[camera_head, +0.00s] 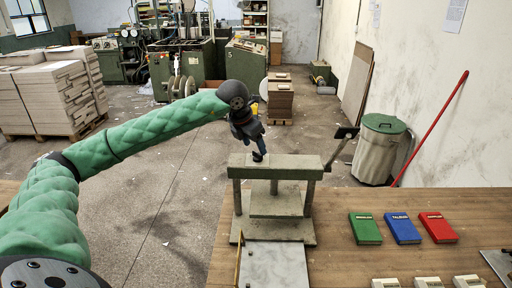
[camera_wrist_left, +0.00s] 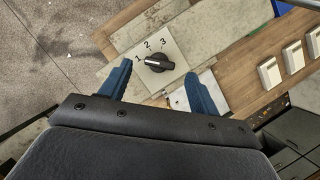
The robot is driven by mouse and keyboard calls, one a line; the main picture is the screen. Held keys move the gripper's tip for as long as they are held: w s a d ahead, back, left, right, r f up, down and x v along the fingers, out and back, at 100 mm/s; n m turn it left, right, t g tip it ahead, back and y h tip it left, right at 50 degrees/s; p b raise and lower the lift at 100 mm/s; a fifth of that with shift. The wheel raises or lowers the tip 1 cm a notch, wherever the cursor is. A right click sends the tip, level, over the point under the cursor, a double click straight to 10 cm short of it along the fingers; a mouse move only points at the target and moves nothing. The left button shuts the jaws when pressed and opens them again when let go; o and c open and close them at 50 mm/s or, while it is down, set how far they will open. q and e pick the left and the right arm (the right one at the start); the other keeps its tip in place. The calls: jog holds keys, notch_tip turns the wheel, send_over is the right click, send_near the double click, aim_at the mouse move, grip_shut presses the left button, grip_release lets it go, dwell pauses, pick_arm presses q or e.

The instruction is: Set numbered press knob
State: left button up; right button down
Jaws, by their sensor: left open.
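The black press knob (camera_wrist_left: 158,63) sits on a pale plate (camera_wrist_left: 178,48) marked 1, 2 and 3. Its white mark points left, toward the 1. The green-grey press (camera_head: 292,167) stands on the wooden table, with the knob plate on its top. My left gripper (camera_head: 259,154) is over the press top, pointing down. In the left wrist view its two blue fingers (camera_wrist_left: 160,71) are open, one on either side of the knob with gaps between, holding nothing. In the head view the knob cannot be made out behind the gripper. My right gripper is not in view.
The press has a side lever (camera_head: 342,142) at its right. Green (camera_head: 365,229), blue (camera_head: 403,229) and red (camera_head: 438,227) books lie on the table (camera_head: 335,215), with white blocks (camera_head: 428,283) nearer. A metal sheet (camera_head: 275,265) lies in front of the press.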

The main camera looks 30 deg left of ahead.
aim_at(257, 152)
pick_arm(q)
jog(key=shift+p+x, duration=0.55)
jog(key=shift+x, duration=1.05)
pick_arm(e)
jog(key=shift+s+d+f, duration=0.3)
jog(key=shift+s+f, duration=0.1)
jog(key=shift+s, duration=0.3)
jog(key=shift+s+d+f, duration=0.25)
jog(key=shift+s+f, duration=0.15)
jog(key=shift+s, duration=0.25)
pick_arm(q)
jog(key=shift+w, duration=0.1)
jog(key=c, duration=1)
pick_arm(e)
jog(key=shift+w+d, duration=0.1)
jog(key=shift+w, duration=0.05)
